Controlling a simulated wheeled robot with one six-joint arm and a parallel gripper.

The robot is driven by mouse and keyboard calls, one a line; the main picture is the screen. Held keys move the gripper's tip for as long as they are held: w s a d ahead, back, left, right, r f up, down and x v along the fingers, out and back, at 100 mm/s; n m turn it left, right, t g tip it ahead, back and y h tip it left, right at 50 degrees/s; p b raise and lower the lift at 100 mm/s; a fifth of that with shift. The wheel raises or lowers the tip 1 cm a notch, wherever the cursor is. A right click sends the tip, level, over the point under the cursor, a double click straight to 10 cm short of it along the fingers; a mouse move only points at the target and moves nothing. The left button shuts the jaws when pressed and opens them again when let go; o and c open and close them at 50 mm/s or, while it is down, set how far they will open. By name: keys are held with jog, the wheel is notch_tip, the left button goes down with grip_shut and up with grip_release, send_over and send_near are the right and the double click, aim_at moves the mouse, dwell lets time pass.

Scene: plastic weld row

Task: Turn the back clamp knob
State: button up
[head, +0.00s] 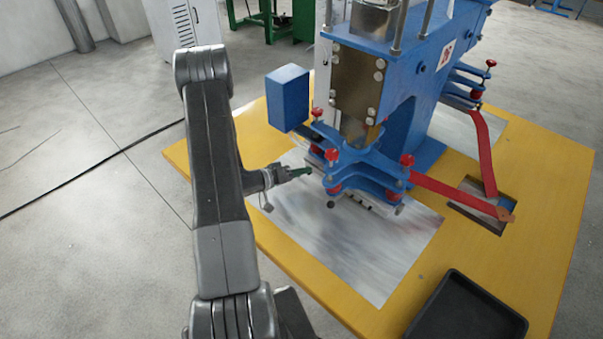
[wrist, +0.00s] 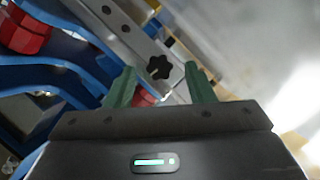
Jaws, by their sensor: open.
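The blue welding machine (head: 372,165) carries a clamp with a pale metal bar at its front. In the wrist view, a black star-shaped knob (wrist: 159,67) sits on the pale bar (wrist: 122,25). It lies ahead of and between the green fingertips of my gripper (wrist: 161,73), which are apart with nothing held. In the head view my gripper (head: 307,171) is at the left end of the clamp. A round black knob (head: 331,205) shows at the clamp's near lower edge. I cannot tell whether it is the one in the wrist view; the fingers may hide another.
Red knobs (head: 407,160) stand on the blue clamp arms. A blue box (head: 287,97) sticks out above my gripper. A red strip (head: 455,192) runs right across the yellow table (head: 540,262). A black tray (head: 468,312) lies at the near right. The metal plate (head: 370,255) is clear in front.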

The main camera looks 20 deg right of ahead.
jog(key=b+v, duration=0.1)
jog(key=v, duration=1.1)
jog(key=shift+a+b, duration=0.3)
jog(key=shift+b, duration=0.1)
jog(key=shift+r, duration=0.1)
jog(key=p+x, duration=0.2)
jog(key=x, duration=1.2)
jog(key=shift+s, duration=0.1)
jog(key=shift+a, duration=0.15)
